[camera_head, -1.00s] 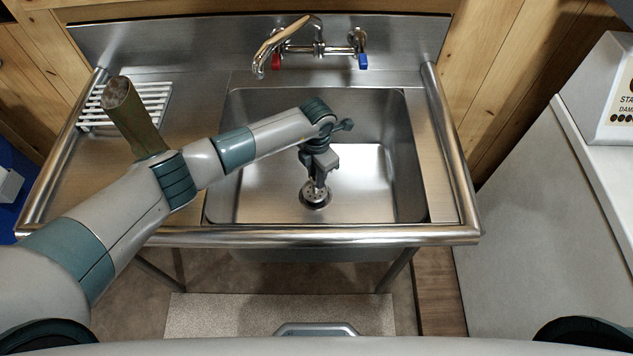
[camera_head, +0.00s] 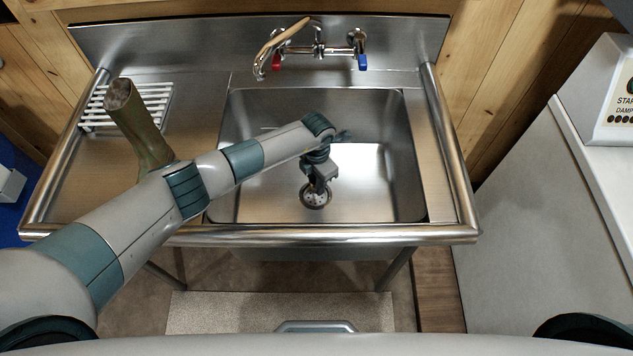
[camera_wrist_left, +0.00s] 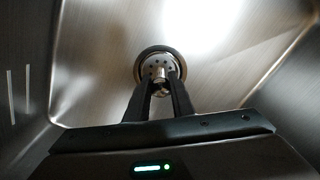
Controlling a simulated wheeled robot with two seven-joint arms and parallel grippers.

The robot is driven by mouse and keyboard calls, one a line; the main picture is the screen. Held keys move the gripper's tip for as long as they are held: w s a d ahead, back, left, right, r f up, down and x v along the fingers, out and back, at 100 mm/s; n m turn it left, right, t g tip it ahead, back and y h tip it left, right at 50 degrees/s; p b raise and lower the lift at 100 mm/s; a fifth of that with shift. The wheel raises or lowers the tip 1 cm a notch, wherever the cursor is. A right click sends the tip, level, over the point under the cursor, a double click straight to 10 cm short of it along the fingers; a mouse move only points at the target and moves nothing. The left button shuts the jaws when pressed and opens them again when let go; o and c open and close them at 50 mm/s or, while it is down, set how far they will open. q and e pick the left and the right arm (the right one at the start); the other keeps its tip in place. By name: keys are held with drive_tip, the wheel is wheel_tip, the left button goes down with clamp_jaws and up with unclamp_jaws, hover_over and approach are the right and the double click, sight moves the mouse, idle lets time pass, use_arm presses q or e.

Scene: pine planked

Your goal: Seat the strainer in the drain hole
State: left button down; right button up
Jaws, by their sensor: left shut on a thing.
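The strainer (camera_wrist_left: 157,71), a small round metal basket with holes and a central knob, shows in the left wrist view and in the head view (camera_head: 314,199). My left gripper (camera_wrist_left: 161,84) is shut on its knob, one dark finger on each side. In the head view the left gripper (camera_head: 318,188) points down into the sink. The strainer lies within the outline of the drain hole's ring (camera_wrist_left: 140,60); I cannot tell whether it rests fully down in it. The hole itself is mostly hidden by the strainer. My right gripper is out of view.
The steel sink basin (camera_head: 385,190) is otherwise empty around the drain. The faucet (camera_head: 270,50) hangs over its back edge. A rubber boot (camera_head: 137,120) stands by a white rack (camera_head: 155,98) on the left drainboard, close to my left arm. A white machine (camera_head: 560,200) is at right.

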use_arm(q)
drive_tip(key=c, duration=1.5)
unclamp_jaws()
drive_tip(key=shift+f, duration=0.1)
drive_tip(key=shift+c, duration=0.2)
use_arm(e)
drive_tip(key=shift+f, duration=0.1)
use_arm(q)
drive_tip(key=shift+r, duration=0.2)
wheel_tip(320, 180, up, 12)
drive_tip(key=b, duration=0.1)
drive_tip(key=shift+b, duration=0.35)
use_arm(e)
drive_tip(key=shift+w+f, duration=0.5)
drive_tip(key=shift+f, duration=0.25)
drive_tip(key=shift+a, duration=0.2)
use_arm(q)
drive_tip(key=shift+f, duration=0.1)
